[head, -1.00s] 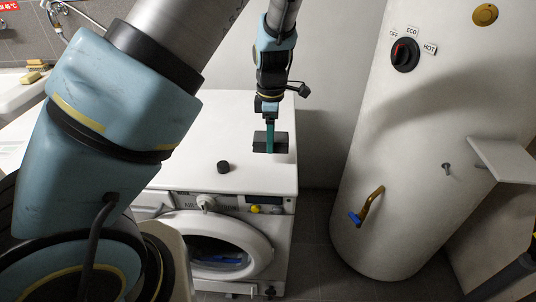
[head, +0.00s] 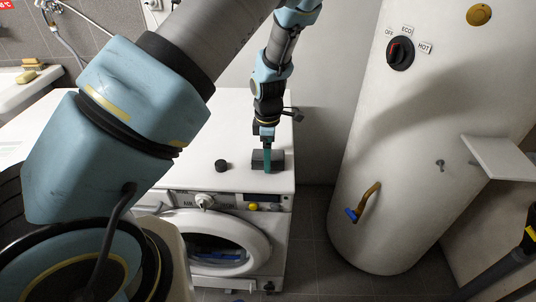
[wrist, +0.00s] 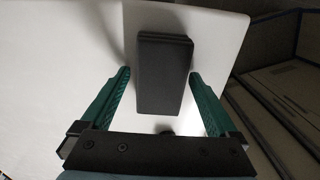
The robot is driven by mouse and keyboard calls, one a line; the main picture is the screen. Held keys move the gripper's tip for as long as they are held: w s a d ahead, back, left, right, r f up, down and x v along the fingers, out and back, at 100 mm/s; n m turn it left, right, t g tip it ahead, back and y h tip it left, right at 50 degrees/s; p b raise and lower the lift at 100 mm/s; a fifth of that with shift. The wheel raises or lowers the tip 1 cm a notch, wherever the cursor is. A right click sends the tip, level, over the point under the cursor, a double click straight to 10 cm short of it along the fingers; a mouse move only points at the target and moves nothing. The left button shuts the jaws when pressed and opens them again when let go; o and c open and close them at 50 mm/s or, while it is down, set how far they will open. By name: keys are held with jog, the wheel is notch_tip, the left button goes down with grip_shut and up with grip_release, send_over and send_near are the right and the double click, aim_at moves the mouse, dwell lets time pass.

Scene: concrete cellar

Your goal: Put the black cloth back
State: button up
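The black cloth (head: 276,163) is a dark, folded, block-like bundle on the white top of the washing machine (head: 185,115), right of a small black knob-like puck (head: 221,165). In the wrist view the cloth (wrist: 163,80) lies between the two teal fingers of my gripper (wrist: 160,71). The left finger stands slightly apart from it; the right fingertip is very close to its edge, and I cannot tell whether it touches. My gripper (head: 268,152) points down over the cloth in the head view, one finger hiding part of it. It looks open.
A white boiler (head: 390,160) with a brass-and-blue tap (head: 363,202) stands to the right, with a small white shelf (head: 498,157). A sink (head: 20,95) is at the left. The machine top around the cloth is mostly clear.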

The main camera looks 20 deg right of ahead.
notch_tip(320, 180, up, 12)
jog(key=b, duration=0.3)
jog(key=s+a+r+m, duration=0.1)
jog(key=a+m, duration=0.3)
jog(key=a, duration=0.6)
jog(key=s+a+r+m+t, duration=0.1)
jog(key=a+m, duration=0.4)
jog(key=a, duration=0.5)
jog(key=s+a+r+m, duration=0.2)
jog(key=a+m, duration=0.3)
jog(key=a, duration=0.5)
jog(key=shift+a+r+t+p, duration=0.1)
jog(key=shift+r+t+p, duration=0.2)
jog(key=shift+r, duration=0.3)
jog(key=shift+f, duration=0.15)
